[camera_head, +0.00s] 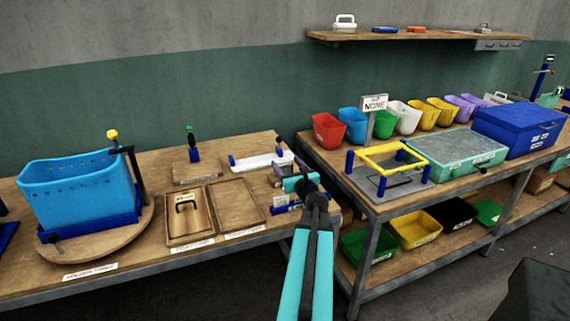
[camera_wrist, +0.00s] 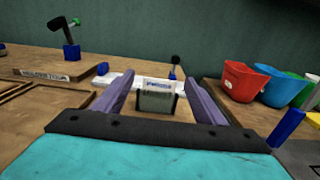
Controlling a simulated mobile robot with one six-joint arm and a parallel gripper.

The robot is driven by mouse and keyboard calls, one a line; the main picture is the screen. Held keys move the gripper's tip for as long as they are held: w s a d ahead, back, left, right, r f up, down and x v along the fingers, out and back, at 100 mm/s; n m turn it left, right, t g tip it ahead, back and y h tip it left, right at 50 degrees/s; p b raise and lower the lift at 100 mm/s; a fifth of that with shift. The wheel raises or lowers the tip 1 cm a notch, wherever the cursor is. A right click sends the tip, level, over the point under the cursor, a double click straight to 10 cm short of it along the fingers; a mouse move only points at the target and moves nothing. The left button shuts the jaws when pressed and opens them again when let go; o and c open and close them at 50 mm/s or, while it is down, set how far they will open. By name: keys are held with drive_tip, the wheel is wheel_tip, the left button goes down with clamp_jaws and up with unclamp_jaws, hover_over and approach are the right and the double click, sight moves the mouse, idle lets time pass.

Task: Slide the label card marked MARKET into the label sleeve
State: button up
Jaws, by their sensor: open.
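My gripper (camera_head: 288,166) is open over the right end of the left bench. Its two purple fingers are spread in the wrist view (camera_wrist: 159,82), with nothing clamped between them. Framed between the fingers is a dark grey plate with a pale lettered strip (camera_wrist: 157,84); the lettering is too small to read and I cannot tell whether the fingers are beside it or short of it. A white bar with blue ends (camera_head: 262,161) lies behind the gripper. I cannot make out the word MARKET anywhere, so I cannot identify the card or sleeve with certainty.
A blue bin (camera_head: 75,190) stands on a round turntable at left. Wooden trays (camera_head: 188,215) lie at the bench front. On the right bench are a yellow-handled frame (camera_head: 390,158), a sign on a post (camera_head: 374,103), coloured bins (camera_head: 328,131) and a blue box (camera_head: 518,130).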

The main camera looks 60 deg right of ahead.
drive_tip(key=v, duration=0.2)
drive_tip(key=shift+s+a+f, duration=0.25)
drive_tip(key=shift+s+f, duration=0.05)
drive_tip(key=v, duration=0.2)
drive_tip(key=b+v, duration=0.1)
drive_tip(key=shift+s+a+r, duration=0.2)
drive_tip(key=shift+r, duration=0.1)
drive_tip(key=shift+d+r+p, duration=0.1)
drive_tip(key=shift+p, duration=0.45)
drive_tip(key=shift+w+d+p, duration=0.1)
drive_tip(key=shift+p, duration=0.85)
drive_tip(key=shift+s+p, duration=0.25)
drive_tip(key=shift+p, duration=0.35)
drive_tip(key=a+p, duration=0.1)
drive_tip(key=p, duration=0.2)
drive_tip(key=shift+s, duration=0.4)
drive_tip(key=shift+s+a+p, duration=0.25)
drive_tip(key=shift+p, duration=0.65)
